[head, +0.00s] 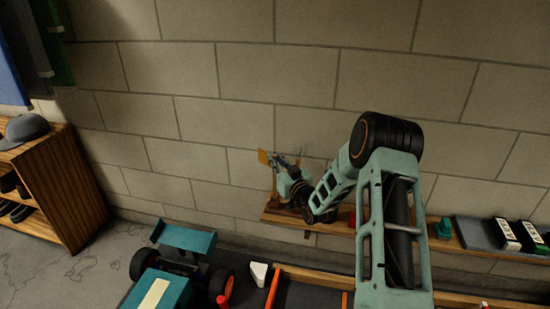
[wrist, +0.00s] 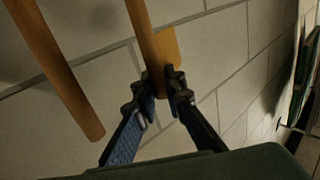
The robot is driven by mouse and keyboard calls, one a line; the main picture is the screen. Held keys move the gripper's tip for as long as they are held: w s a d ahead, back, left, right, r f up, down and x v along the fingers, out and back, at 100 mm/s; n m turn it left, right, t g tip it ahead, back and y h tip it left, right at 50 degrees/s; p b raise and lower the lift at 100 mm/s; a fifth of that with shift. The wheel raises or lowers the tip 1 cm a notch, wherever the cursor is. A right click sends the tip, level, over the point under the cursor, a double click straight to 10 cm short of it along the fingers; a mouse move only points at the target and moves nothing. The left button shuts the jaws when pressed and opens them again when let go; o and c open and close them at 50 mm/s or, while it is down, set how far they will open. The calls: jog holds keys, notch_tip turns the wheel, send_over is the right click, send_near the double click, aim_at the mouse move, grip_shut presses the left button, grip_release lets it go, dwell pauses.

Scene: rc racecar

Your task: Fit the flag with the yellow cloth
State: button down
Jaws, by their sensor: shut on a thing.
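The flag's yellow cloth (head: 263,157) shows in the head view in front of the wall, just left of my gripper (head: 282,161). In the wrist view my gripper (wrist: 162,92) is shut on the flag's orange-brown pole (wrist: 147,38); a patch of the yellow cloth (wrist: 174,44) shows beside and behind it. The racecar, with a teal body (head: 160,292) and rear wing (head: 184,237), stands at the lower left of the head view, apart from and below my gripper. Its flag mount cannot be made out.
A wooden wall shelf (head: 284,216) runs below my gripper. A second brown rod (wrist: 55,65) is left of the held pole in the wrist view. A wooden cabinet (head: 55,190) stands at left.

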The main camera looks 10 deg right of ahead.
jog(key=c, duration=1.9)
grip_release()
jog(key=shift+c, duration=0.2)
jog(key=shift+s+f, duration=0.1)
jog(key=v, duration=1.2)
